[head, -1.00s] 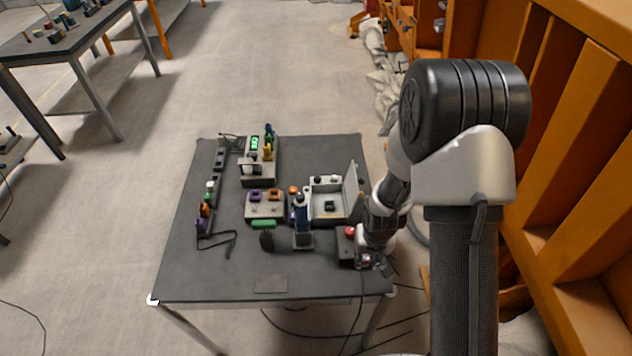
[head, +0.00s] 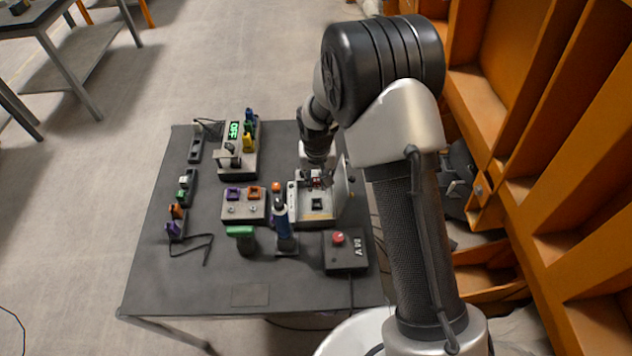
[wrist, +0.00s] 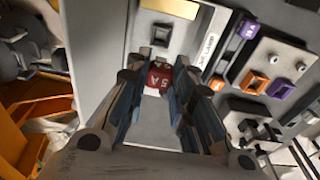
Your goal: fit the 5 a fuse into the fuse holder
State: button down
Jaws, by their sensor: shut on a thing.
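The red 5 A fuse (wrist: 158,76) is between the fingertips of my gripper (wrist: 157,84) in the wrist view, its "5 A" mark facing the camera. My gripper is shut on it. The fuse holder looks to be the black square socket (wrist: 160,34) in the light grey open box; it also shows in the head view (head: 317,203). The fuse is apart from this socket, below it in the wrist picture. In the head view my gripper (head: 317,181) is over the back part of the box, with a bit of red at its tips. The fuse's far end is hidden.
The box (head: 297,213) has an upright lid at its right. A red-button box (head: 345,255), a blue-handled tool (head: 283,225), a green-topped thing (head: 240,233) and a grey block with purple and orange sockets (head: 243,207) stand nearby.

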aim_at(317, 182)
jog(key=f+b, duration=0.2)
jog(key=f, duration=0.1)
jog(key=shift+w+f, duration=0.15)
jog(key=shift+w, duration=0.05)
jog(key=shift+s, duration=0.15)
jog(key=shift+f+b, duration=1.65)
jog(key=shift+f, duration=0.45)
jog(key=shift+f+b, duration=0.95)
jog(key=shift+f, duration=0.35)
jog(key=c, duration=1.3)
grip_release()
jog(key=shift+o, duration=0.3)
